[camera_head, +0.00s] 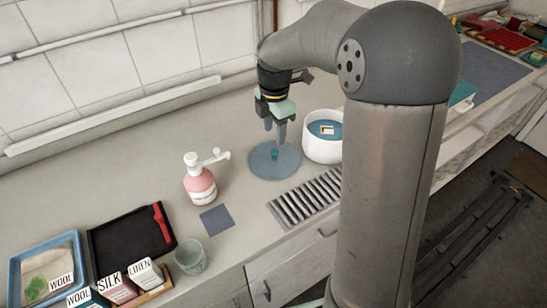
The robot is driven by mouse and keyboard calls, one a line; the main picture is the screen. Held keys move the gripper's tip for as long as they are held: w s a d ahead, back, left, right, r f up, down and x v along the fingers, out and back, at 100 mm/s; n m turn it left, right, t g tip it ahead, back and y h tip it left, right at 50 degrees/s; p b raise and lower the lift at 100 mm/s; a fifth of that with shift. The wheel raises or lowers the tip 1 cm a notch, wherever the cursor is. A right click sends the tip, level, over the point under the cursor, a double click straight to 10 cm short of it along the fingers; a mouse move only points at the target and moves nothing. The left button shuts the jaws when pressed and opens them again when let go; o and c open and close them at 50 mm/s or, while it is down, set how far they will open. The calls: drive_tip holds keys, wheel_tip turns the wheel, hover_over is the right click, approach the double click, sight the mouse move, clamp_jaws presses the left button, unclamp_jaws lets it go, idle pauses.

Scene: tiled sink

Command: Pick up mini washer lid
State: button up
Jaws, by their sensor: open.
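The mini washer lid (274,161) is a translucent blue disc with a small teal knob at its middle. It lies flat on the counter, to the left of the white round washer tub (322,149). My gripper (276,142) points down over the lid, with its fingers just above or around the knob. The jaws are open; whether they touch the knob cannot be told. The tub is open at the top and shows blue inside with a small labelled thing in it.
A pink pump bottle (200,185) stands left of the lid. A slatted drain grille (306,197) lies in front, with a grey square (217,219) beside it. A glass (191,256), black tray (130,240) and blue tray (45,243) are at front left. The wall runs behind.

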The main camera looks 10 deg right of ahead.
sight(274, 152)
drive_tip(key=shift+w+f+p, duration=0.2)
drive_tip(key=shift+f+p, duration=0.4)
drive_tip(key=shift+f, duration=3.25)
clamp_jaws()
